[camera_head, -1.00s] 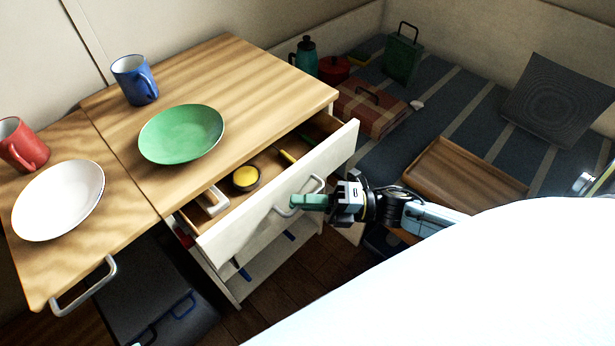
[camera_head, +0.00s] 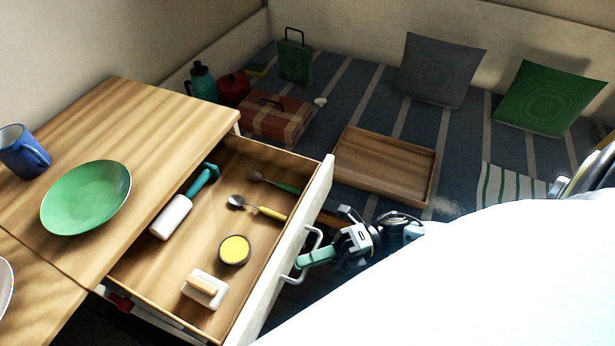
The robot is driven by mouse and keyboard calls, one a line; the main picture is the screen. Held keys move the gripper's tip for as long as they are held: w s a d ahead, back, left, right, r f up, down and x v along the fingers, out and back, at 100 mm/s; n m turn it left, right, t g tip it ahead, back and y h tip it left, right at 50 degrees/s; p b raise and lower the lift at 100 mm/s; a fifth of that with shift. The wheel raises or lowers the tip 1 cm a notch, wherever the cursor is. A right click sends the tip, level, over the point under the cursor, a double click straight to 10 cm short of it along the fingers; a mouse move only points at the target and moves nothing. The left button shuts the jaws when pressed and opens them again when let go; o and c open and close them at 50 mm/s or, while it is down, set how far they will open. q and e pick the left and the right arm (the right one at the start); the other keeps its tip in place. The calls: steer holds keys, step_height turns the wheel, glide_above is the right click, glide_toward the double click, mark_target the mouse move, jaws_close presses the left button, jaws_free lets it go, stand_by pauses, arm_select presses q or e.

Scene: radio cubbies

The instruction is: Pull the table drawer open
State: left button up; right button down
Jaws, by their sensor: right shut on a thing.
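The table drawer (camera_head: 283,256) stands far out from under the wooden table top (camera_head: 150,128). Its white front carries a pale metal handle (camera_head: 309,246). My right gripper (camera_head: 309,260), with green fingers, is shut on that handle at the outer side of the drawer front. Inside the drawer lie a white and teal bottle-like item (camera_head: 173,215), a spoon with a yellow handle (camera_head: 262,210), another with a green handle (camera_head: 277,183), a round yellow-topped tin (camera_head: 234,251) and a white block with a wooden grip (camera_head: 204,289). My left gripper is not in view.
A green plate (camera_head: 85,198) and a blue mug (camera_head: 24,152) stand on the table.

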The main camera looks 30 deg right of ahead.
steer(key=c, duration=1.5)
jaws_free()
steer(key=shift+c, duration=0.2)
steer(key=shift+d, duration=0.15)
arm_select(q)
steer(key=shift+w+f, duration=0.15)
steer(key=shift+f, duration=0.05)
arm_select(e)
steer(key=v, duration=1.3)
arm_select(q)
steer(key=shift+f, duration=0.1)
arm_select(e)
steer(key=shift+s+d, duration=0.1)
steer(key=shift+s, duration=0.05)
